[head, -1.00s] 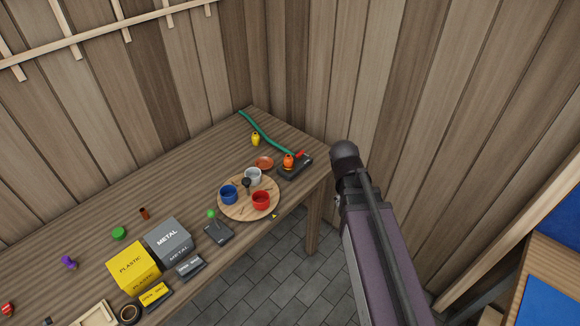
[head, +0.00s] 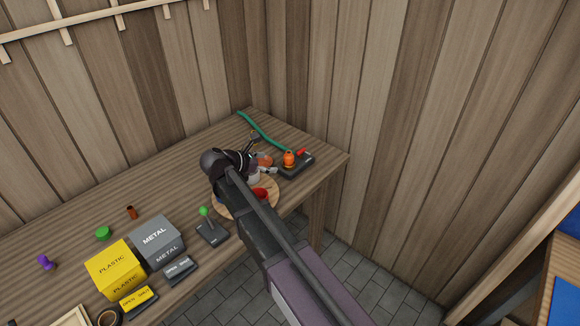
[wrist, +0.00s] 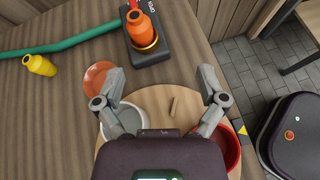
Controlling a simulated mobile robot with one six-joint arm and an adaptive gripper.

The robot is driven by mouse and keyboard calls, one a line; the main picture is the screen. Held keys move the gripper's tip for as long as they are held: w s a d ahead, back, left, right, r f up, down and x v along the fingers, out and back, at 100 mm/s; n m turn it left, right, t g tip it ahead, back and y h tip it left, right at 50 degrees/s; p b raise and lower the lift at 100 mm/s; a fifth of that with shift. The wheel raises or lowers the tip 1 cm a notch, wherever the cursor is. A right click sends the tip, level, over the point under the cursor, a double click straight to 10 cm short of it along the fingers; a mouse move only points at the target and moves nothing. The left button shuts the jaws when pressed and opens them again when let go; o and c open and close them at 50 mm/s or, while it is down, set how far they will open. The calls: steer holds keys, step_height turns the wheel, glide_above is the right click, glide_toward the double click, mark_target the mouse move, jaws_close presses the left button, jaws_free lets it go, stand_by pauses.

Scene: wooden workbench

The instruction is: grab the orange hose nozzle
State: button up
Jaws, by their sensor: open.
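The orange hose nozzle (head: 289,158) stands on a dark base (head: 298,170) with a red lever, at the right end of the bench. In the wrist view the nozzle (wrist: 144,31) rises from a brass-coloured ring on the base (wrist: 178,32), top centre. My gripper (head: 263,153) is left of the nozzle, over the round wooden board. In the wrist view my gripper (wrist: 161,73) has its fingers spread wide, with nothing between them. The nozzle lies beyond the fingertips, apart from them.
A green hose (head: 262,132) lies behind, with a yellow nozzle-like piece (wrist: 40,65) near it. An orange saucer (wrist: 99,78) is close to the left finger. A white cup (wrist: 126,119) and a red cup (wrist: 232,151) stand on the round board (wrist: 154,94) below the gripper.

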mark_target(285, 158)
steer(key=a+n, duration=0.1)
steer(key=a+t, duration=0.1)
steer(key=a, duration=0.1)
steer(key=shift+w+a+r+n, duration=0.1)
steer(key=shift+a+r+n, duration=0.15)
steer(key=shift+n, duration=0.15)
steer(key=shift+d+f+b, duration=0.1)
steer(key=shift+b, duration=0.2)
steer(key=b+x, duration=0.2)
steer(key=x, duration=0.5)
steer(key=shift+b, duration=0.4)
steer(key=shift+w+d+f, duration=0.1)
steer(key=shift+w+d, duration=0.3)
steer(key=shift+b+x, duration=1.2)
steer(key=shift+x, duration=1.6)
